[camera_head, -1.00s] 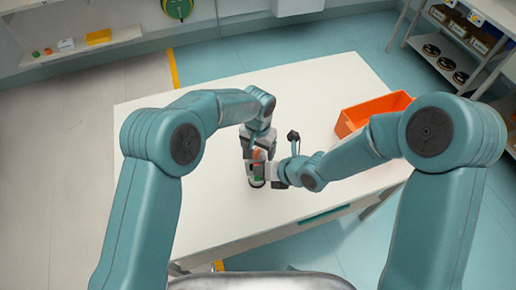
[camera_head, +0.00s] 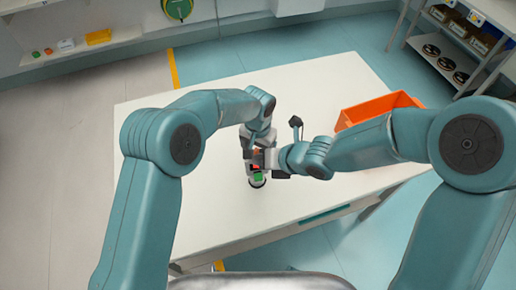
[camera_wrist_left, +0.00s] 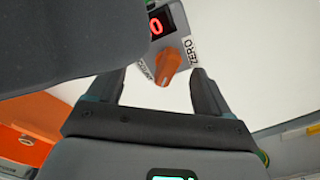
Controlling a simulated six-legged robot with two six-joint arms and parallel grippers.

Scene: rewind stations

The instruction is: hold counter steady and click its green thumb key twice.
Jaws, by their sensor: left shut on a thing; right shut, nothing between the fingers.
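The counter (camera_head: 257,181) stands upright on the white table with its green thumb key (camera_head: 257,177) showing. In the left wrist view the counter's grey body (camera_wrist_left: 181,20) shows a red-digit display (camera_wrist_left: 156,25), an orange knob (camera_wrist_left: 168,66) and a ZERO label. My left gripper (camera_head: 252,160) is shut on the counter from behind; its two dark fingers (camera_wrist_left: 155,88) flank the knob end in the wrist view. My right gripper (camera_head: 267,160) is shut and empty, close to the counter's right side, above the green key. A dark shape hides the counter's left part in the wrist view.
An orange bin (camera_head: 375,110) stands on the table (camera_head: 190,135) to the right. The table left of the counter is clear. A shelf rack (camera_head: 455,45) stands at the back right, and a wall shelf (camera_head: 82,46) at the back left.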

